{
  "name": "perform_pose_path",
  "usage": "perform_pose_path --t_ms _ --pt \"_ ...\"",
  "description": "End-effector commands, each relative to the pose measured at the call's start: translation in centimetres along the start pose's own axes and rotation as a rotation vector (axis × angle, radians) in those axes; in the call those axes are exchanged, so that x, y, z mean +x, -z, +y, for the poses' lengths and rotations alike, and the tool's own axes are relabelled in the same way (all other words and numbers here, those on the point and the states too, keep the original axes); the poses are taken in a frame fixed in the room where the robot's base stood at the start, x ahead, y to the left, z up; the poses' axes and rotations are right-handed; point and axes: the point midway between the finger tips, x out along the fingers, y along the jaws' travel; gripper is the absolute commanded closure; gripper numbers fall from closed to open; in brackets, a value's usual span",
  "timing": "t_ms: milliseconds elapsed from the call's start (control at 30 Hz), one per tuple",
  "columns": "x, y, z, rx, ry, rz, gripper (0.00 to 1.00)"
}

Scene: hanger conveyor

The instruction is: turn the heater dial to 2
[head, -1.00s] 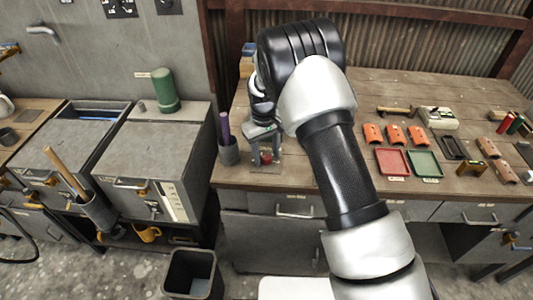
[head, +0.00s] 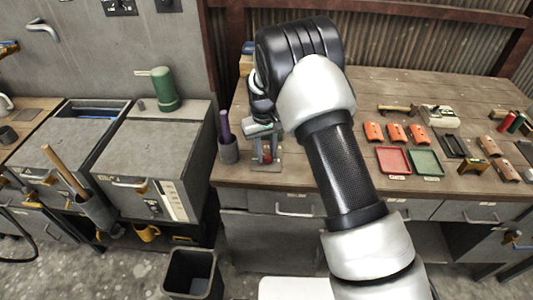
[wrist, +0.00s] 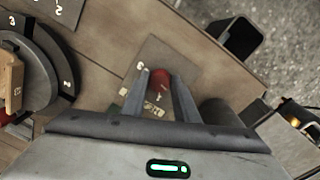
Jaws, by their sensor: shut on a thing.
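My gripper (wrist: 159,85) is at the front left of the workbench and points down. Its two fingers are shut on a red knob (wrist: 160,78), which also shows between them in the head view (head: 267,158). I cannot tell which is the heater's dial.
A grey cup with a purple stick (head: 228,150) stands close to the left of my gripper. A dark bin (head: 192,273) is on the floor below. Red (head: 393,160) and green (head: 426,162) trays lie to the right on the bench (head: 300,178).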

Motion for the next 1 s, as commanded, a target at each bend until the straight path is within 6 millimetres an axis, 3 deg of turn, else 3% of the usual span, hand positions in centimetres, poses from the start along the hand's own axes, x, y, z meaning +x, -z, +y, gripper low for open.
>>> perform_pose_path --t_ms 1000 --pt "-0.04 0.31 -0.11 0.95 0.0 -0.048 0.95"
